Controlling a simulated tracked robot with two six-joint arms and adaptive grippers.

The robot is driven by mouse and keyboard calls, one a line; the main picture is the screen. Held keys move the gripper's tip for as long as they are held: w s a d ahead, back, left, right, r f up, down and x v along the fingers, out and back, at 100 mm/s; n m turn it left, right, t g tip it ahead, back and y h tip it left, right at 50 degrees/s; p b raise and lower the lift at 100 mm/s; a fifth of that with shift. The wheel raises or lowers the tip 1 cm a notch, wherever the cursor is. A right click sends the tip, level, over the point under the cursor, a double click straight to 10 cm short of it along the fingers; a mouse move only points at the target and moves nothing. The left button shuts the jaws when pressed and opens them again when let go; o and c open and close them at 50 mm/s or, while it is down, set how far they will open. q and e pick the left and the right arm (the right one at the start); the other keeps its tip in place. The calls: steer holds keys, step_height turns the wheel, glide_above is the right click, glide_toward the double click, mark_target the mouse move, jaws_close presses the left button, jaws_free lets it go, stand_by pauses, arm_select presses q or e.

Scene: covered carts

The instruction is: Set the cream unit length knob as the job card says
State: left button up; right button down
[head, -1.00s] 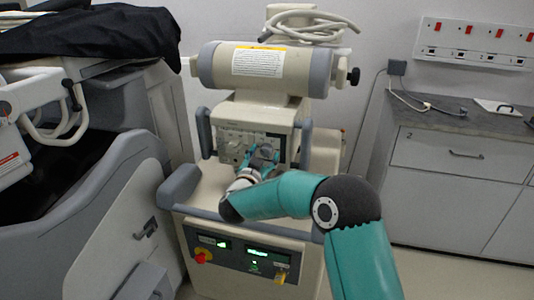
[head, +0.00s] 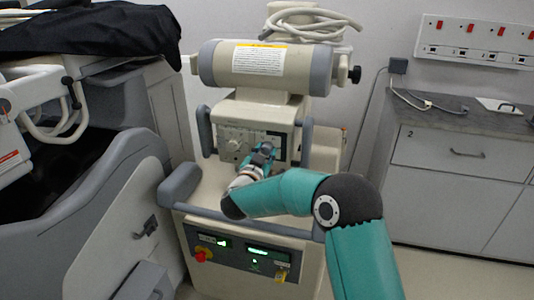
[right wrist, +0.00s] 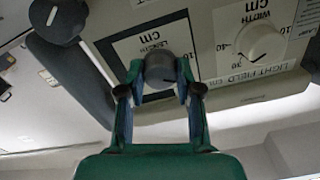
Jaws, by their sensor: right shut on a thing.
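The cream unit (head: 263,108) stands at mid-view in the head view, with its control panel (head: 236,138) facing me. In the right wrist view the length knob (right wrist: 159,68) is a grey round knob on a panel labelled "LENGTH cm". My right gripper (right wrist: 160,84) has a finger on each side of this knob and is shut on it. The gripper also shows at the panel in the head view (head: 262,152). The fingers and the knob cover part of the length scale, and I cannot read the setting. My left gripper is out of view. I cannot make out a job card's writing.
A pale width knob (right wrist: 262,42) sits close beside the length knob, and a dark knob (right wrist: 55,20) lies farther left. Grey handles (head: 306,142) flank the panel. A large cart (head: 110,210) crowds the left; a grey counter (head: 450,118) stands right.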

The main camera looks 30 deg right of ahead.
steer(key=shift+a+f+m+b, duration=0.1)
steer(key=shift+f+m+b, duration=0.15)
steer(key=shift+b, duration=0.25)
steer(key=shift+a+f+m+b, duration=0.1)
steer(key=shift+m+b, duration=3.95)
steer(key=shift+m, duration=0.2)
steer(key=shift+a+f+m+b, duration=0.1)
steer(key=shift+m+b, duration=3.95)
steer(key=shift+m, duration=0.15)
steer(key=shift+d, duration=0.1)
steer(key=c, duration=0.8)
jaws_free()
steer(key=shift+s+r, duration=0.1)
steer(key=shift+r, duration=0.05)
steer(key=shift+c, duration=0.2)
steer(key=shift+o, duration=0.3)
steer(key=shift+r, duration=0.1)
